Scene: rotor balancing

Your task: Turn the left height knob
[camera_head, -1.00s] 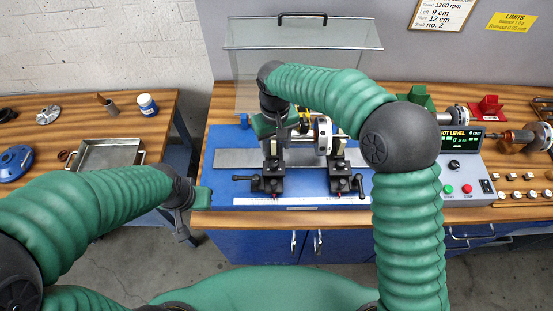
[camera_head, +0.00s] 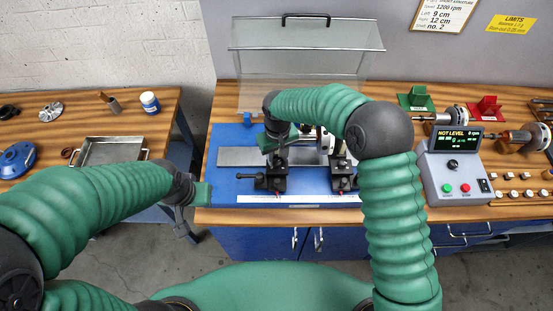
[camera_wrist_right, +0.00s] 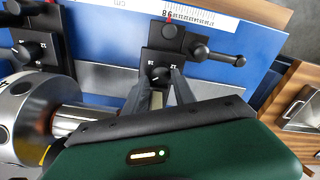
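The left support (camera_head: 270,178) is a black stand with side handles on the blue balancing base. My right gripper (camera_head: 279,150) is directly over it, pointing down. In the right wrist view, the left height knob (camera_wrist_right: 158,74) is a small dark round knob with a white mark, on top of that stand. The two fingers of my right gripper (camera_wrist_right: 161,82) are spread, one on each side of the knob; whether they touch it I cannot tell. My left gripper (camera_head: 183,212) hangs at the left front corner of the base, away from the stand; its fingers are unclear.
The right support (camera_head: 343,175) stands beside the left one, with a metal rotor (camera_wrist_right: 28,115) next to my right gripper. A control box (camera_head: 455,170) reads NOT LEVEL. A clear guard (camera_head: 305,60) is raised behind. A metal tray (camera_head: 110,152) lies on the left table.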

